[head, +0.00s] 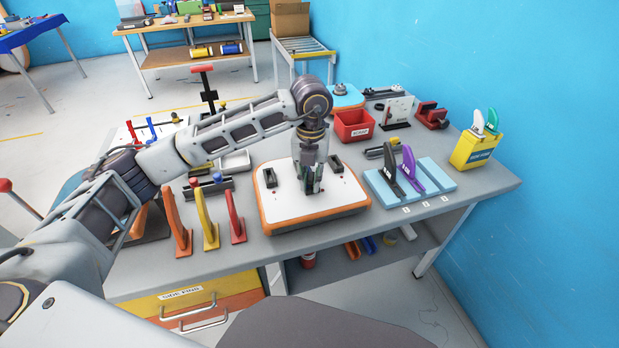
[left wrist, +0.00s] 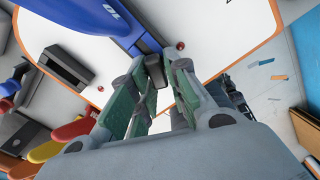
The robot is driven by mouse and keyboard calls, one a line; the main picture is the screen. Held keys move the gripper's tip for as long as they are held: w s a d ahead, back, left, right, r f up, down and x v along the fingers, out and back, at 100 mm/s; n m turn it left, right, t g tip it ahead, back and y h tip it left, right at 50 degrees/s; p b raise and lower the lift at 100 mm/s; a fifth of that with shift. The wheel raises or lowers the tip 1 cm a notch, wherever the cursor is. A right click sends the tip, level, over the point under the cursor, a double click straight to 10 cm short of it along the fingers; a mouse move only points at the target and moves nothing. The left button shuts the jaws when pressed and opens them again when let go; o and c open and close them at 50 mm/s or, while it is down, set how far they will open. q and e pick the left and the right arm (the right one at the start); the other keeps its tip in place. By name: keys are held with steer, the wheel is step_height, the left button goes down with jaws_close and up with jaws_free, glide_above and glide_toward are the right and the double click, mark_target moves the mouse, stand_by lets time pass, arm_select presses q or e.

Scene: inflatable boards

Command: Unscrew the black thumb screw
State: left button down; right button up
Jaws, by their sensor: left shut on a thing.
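My left gripper (head: 311,187) points straight down over the white board (head: 340,205) with the orange rim. In the left wrist view its green-padded fingertips (left wrist: 160,78) are shut on a small black piece, seemingly the black thumb screw (left wrist: 148,70). The pads cover much of it. A blue fin (left wrist: 85,18) lies right beside the fingertips in that view. In the head view the gripper hides the screw and most of what is around it. My right gripper is in neither view.
Black fin boxes (head: 337,166) stand on the board on both sides of the gripper. Red, yellow and orange fins (head: 207,222) stand to the left. Black and purple fins (head: 411,168) stand on a light blue rack to the right. A red bin (head: 353,125) is behind.

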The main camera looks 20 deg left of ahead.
mark_target(313, 177)
arm_select(q)
steer(key=shift+d+n, duration=0.1)
steer(key=shift+n, duration=1.1)
steer(key=shift+d+n, duration=0.1)
steer(key=shift+n, duration=0.2)
steer(key=shift+w+d+n+p, duration=0.1)
steer(key=shift+n+p, duration=0.35)
steer(key=shift+n, duration=0.65)
steer(key=c, duration=1.3)
jaws_free()
steer(key=shift+w, duration=0.1)
steer(key=shift+r, duration=0.1)
steer(key=shift+r, duration=3.85)
steer(key=shift+r, duration=0.1)
